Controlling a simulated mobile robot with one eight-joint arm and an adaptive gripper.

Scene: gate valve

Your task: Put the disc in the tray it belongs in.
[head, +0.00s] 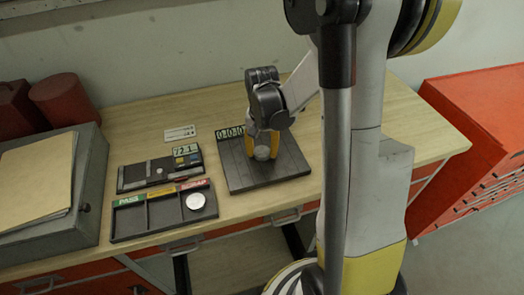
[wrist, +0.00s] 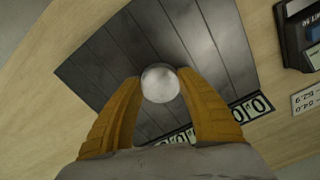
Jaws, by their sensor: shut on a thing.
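My gripper (head: 263,146) has yellow fingers and is shut on a pale silver disc (head: 262,154). The disc also shows between the fingertips in the wrist view (wrist: 160,83). It is over the dark grooved rack (head: 236,168) with small digit tiles; I cannot tell whether it touches the rack. The three-compartment tray (head: 149,215) stands at the front left, with green, yellow and red labels from left to right. Another pale disc (head: 196,201) lies in the compartment under the red label. The other two compartments look empty.
A dark device (head: 160,170) with a small lit display stands behind the tray; its digits are hard to read. A white printed card (head: 180,133) lies behind it. A grey case with a folder (head: 38,190) and red canisters (head: 65,98) stand at left. A red cabinet (head: 480,140) is at right.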

